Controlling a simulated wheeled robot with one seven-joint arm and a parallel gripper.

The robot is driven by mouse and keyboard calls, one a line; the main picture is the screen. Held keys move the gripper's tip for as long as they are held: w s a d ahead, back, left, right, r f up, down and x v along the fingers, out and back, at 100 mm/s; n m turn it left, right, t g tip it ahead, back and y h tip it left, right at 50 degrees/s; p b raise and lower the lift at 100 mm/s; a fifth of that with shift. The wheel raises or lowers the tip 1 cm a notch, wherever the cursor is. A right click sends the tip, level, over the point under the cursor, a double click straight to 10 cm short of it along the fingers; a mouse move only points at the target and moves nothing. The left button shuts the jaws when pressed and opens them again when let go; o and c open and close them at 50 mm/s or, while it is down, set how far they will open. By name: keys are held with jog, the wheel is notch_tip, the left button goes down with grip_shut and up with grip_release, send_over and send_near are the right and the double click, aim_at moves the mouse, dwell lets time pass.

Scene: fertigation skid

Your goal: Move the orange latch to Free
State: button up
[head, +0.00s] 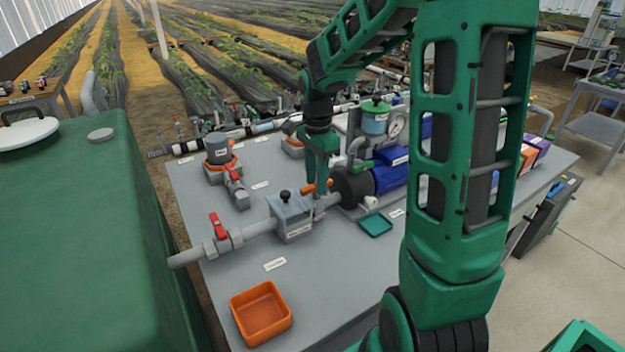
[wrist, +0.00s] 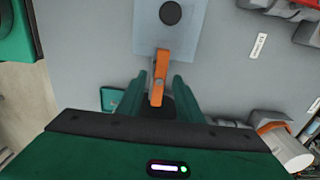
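The orange latch (wrist: 160,68) shows in the wrist view as a short bar extending from the edge of a grey box (wrist: 150,35) with a round dark knob (wrist: 171,13). In the head view the latch (head: 308,188) is partly hidden by my gripper, beside the grey box (head: 290,221). My gripper (wrist: 158,84) is open, with its two green fingers on either side of the latch's free end. A gap shows on each side, so the fingers look apart from it. In the head view my gripper (head: 322,178) points down at the latch. No Free marking is readable.
A grey pipe with a red-handled valve (head: 218,228) runs left from the box. A blue pump (head: 388,177) with a black front stands right of the latch.

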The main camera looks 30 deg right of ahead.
grip_shut()
jog(key=shift+a, duration=0.2)
jog(key=shift+d, duration=0.15)
